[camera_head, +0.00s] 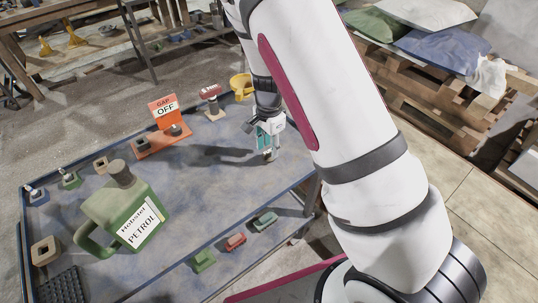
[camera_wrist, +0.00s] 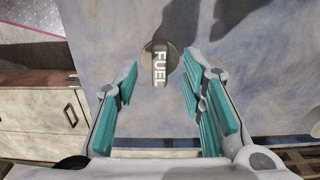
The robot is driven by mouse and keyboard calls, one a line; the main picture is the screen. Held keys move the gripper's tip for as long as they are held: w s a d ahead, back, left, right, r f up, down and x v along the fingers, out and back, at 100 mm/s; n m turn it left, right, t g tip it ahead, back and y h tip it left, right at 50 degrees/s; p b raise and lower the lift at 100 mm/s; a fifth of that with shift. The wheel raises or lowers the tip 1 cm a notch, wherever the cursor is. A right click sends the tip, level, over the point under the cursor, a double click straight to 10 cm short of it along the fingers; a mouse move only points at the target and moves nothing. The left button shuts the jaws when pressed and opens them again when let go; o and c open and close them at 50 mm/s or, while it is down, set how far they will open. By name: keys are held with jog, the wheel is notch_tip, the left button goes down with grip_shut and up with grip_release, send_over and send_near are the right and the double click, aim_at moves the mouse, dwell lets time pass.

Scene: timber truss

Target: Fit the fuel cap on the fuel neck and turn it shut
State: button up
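The fuel cap (camera_wrist: 147,60), a round grey-brown disc with a raised grip lettered FUEL, lies on the blue worktop in the wrist view. My gripper (camera_wrist: 161,72) is open, with one teal-padded finger on each side of the cap's line; I cannot tell the height between them. In the head view my gripper (camera_head: 267,141) points down over the worktop's right part, with the cap (camera_head: 270,156) just below it, small and partly hidden. A green petrol can (camera_head: 132,215) stands at the left with a dark round top (camera_head: 120,174). I cannot tell which part is the fuel neck.
An orange stand (camera_head: 162,143) with a sign reading OFF and dark knobs stands mid-table. Beyond are a red-topped fitting (camera_head: 211,98) and a yellow cup (camera_head: 241,86). Bare worktop (camera_head: 215,175) lies between can and gripper.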

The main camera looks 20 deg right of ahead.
jog(key=shift+f, duration=0.85)
jog(key=shift+c, duration=0.3)
grip_shut()
jog(key=shift+r, duration=0.15)
